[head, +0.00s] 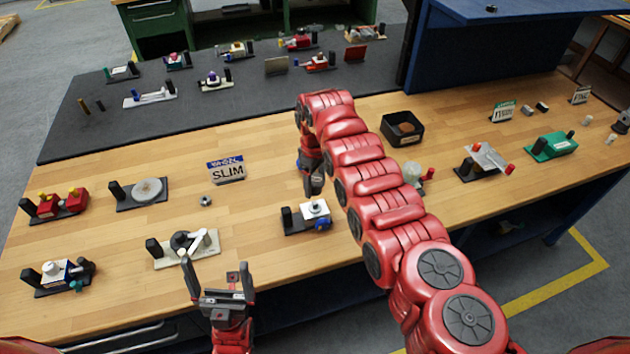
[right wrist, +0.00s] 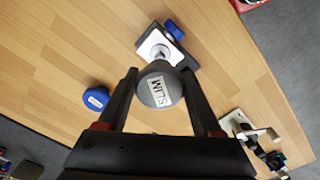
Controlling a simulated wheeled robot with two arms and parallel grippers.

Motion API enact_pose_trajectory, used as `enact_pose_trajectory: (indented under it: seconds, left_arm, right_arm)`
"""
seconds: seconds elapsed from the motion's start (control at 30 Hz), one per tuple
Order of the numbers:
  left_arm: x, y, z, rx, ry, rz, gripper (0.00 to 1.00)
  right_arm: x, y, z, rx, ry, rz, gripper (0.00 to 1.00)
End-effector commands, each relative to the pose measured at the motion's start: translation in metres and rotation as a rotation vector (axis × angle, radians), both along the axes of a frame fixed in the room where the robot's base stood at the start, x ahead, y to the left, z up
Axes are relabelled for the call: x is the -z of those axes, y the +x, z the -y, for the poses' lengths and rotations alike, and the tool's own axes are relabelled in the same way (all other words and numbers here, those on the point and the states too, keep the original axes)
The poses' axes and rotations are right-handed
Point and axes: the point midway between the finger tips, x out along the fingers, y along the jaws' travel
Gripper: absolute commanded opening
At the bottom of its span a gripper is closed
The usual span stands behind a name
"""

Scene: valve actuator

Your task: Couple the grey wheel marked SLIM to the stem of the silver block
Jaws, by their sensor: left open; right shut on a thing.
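The grey wheel marked SLIM (right wrist: 160,92) is held between the two fingers of my right gripper (right wrist: 160,82), its labelled face toward the right wrist camera. In the head view my right gripper (head: 314,188) points down just above the silver block (head: 316,208), and the wheel cannot be made out there. The block stands on a dark base with a blue part at its side. In the right wrist view the block (right wrist: 150,44) and its stem (right wrist: 160,53) show just beyond the wheel's edge. I cannot tell whether wheel and stem touch. My left gripper (head: 217,270) is open and empty near the front edge.
A blue labelled wheel (right wrist: 96,98) lies on the table beside the right gripper. A WHEEL SLIM sign (head: 227,170) and a small metal piece (head: 206,201) stand left of it. A pale-based fixture (head: 187,246) is close behind my left gripper. A black tray (head: 402,128) is farther back.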

Motion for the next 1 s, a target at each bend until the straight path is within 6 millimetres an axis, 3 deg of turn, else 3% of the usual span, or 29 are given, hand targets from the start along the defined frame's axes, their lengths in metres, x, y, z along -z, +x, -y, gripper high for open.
enact_pose_trajectory:
  seconds: [0.1, 0.33, 1.0]
  left_arm:
    - [0.016, 0.000, 0.000, 0.000, 0.000, 0.000, 1.00]
    - [0.034, 0.000, 0.000, 0.000, 0.000, 0.000, 1.00]
    - [0.037, 0.000, 0.000, 0.000, 0.000, 0.000, 1.00]
  right_arm:
    - [0.018, 0.000, 0.000, 0.000, -0.001, -0.001, 0.09]
    - [0.038, 0.000, 0.000, 0.001, 0.000, 0.000, 0.09]
    - [0.040, 0.000, 0.000, 0.001, 0.000, 0.000, 0.09]
